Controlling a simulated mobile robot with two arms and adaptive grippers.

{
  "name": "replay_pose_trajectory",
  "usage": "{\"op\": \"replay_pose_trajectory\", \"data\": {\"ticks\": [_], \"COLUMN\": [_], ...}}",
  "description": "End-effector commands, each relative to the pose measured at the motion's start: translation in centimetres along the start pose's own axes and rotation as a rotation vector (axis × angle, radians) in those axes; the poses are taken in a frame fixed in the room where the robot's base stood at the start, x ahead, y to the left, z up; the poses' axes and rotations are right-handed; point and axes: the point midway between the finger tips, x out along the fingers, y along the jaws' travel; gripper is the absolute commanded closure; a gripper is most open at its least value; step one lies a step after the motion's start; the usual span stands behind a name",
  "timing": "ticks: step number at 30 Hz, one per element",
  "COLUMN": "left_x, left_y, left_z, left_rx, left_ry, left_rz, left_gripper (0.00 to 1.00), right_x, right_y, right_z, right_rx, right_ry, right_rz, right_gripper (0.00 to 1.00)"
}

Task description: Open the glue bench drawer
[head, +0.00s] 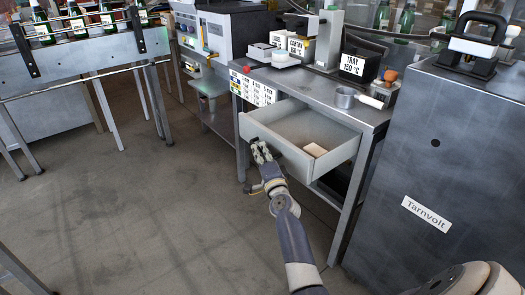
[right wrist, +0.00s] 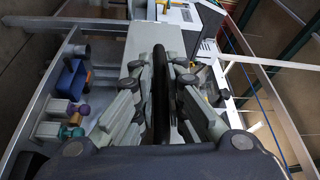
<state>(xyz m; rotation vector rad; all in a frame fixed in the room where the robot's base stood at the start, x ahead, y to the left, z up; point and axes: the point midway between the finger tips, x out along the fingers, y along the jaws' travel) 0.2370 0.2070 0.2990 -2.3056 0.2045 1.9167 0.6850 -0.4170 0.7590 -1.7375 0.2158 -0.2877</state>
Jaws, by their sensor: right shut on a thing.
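The glue bench drawer (head: 336,158) stands pulled out from under the bench top, and its inside shows. A small beige block (head: 314,150) lies in it near the right wall. My right gripper (head: 262,152) is at the drawer's front face, reached from below in the head view. In the right wrist view its fingers are closed around a dark bar-shaped handle (right wrist: 161,85), which runs between them. The gripper covers most of the handle in the head view. My left gripper is not in view.
The glue bench (head: 315,88) carries a grey pot (head: 345,97) and a black box labelled TRAY 150 °C (head: 358,67). A tall grey cabinet (head: 450,150) stands close on the right. A bottle conveyor (head: 80,62) is at the left. The floor (head: 150,210) before the bench is clear.

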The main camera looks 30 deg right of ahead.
Motion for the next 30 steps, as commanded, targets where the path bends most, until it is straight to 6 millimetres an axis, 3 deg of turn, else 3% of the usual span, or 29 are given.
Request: {"op": "replay_pose_trajectory", "data": {"ticks": [14, 15, 17, 30], "left_x": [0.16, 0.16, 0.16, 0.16], "left_y": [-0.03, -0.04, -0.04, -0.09], "left_z": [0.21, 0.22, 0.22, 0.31], "left_rx": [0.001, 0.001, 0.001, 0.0], "left_ry": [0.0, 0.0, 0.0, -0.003], "left_rz": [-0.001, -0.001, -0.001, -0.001], "left_gripper": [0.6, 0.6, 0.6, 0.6], "right_x": [-0.03, -0.03, -0.03, -0.69], "right_y": [-0.19, -0.19, -0.19, 0.02], "right_z": [0.25, 0.24, 0.23, 0.25], "right_rx": [0.001, 0.001, 0.001, 0.001], "right_ry": [0.0, 0.0, 0.0, 0.0], "right_rz": [-0.003, -0.003, -0.003, 0.0], "right_gripper": [1.0, 0.8, 0.69, 0.69]}}
